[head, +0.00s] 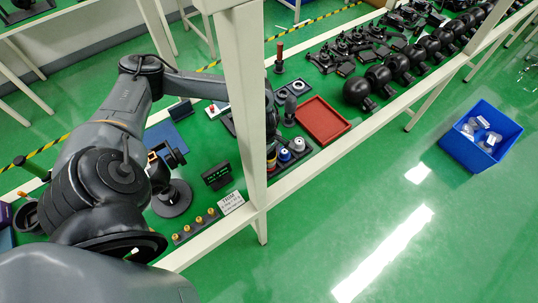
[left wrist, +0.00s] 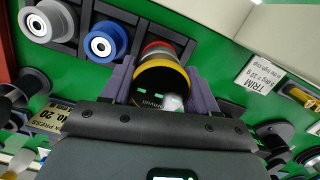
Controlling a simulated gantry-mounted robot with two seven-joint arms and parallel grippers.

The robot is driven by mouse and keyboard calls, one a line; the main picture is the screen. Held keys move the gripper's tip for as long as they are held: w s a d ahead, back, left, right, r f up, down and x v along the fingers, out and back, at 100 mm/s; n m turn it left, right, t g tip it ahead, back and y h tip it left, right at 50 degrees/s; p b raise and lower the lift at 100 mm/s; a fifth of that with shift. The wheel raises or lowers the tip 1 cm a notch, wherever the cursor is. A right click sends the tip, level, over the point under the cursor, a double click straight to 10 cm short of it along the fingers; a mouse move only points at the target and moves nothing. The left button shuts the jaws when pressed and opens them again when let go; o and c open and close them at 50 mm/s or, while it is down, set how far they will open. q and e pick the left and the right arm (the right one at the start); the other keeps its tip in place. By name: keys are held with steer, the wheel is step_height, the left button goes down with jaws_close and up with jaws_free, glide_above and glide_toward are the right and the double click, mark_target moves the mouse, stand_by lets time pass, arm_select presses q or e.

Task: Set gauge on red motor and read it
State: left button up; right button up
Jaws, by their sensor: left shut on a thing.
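My left gripper (left wrist: 160,82) is shut on a round black gauge with a yellow rim (left wrist: 164,88), with small green marks lit on its face. The red motor (left wrist: 157,46) shows as a red edge just beyond the gauge, at the end of the dark rack. I cannot tell whether the gauge touches it. In the head view the white post hides most of this gripper; the gauge's yellow band (head: 271,161) shows beside the post. A blue motor (left wrist: 104,42) and a white-grey motor (left wrist: 38,24) sit beside it in the rack. My right gripper is not in view.
A white post (head: 243,95) stands at the bench's front edge, close to the left arm. A red tray (head: 323,121) lies beyond the rack. A TRIM card (head: 231,203), a small display (head: 216,176) and brass pieces (head: 198,220) lie nearer. Black spheres (head: 357,90) line the far bench.

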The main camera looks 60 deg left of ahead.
arm_select(q)
steer(key=o, duration=1.2)
steer(key=r, duration=0.6)
steer(key=a+r, duration=0.1)
steer(key=r, duration=0.2)
steer(key=shift+s+r+p, duration=0.2)
steer(key=shift+r+p, duration=0.15)
steer(key=shift+a+r, duration=0.1)
steer(key=shift+r, duration=0.45)
steer(key=shift+s, duration=0.15)
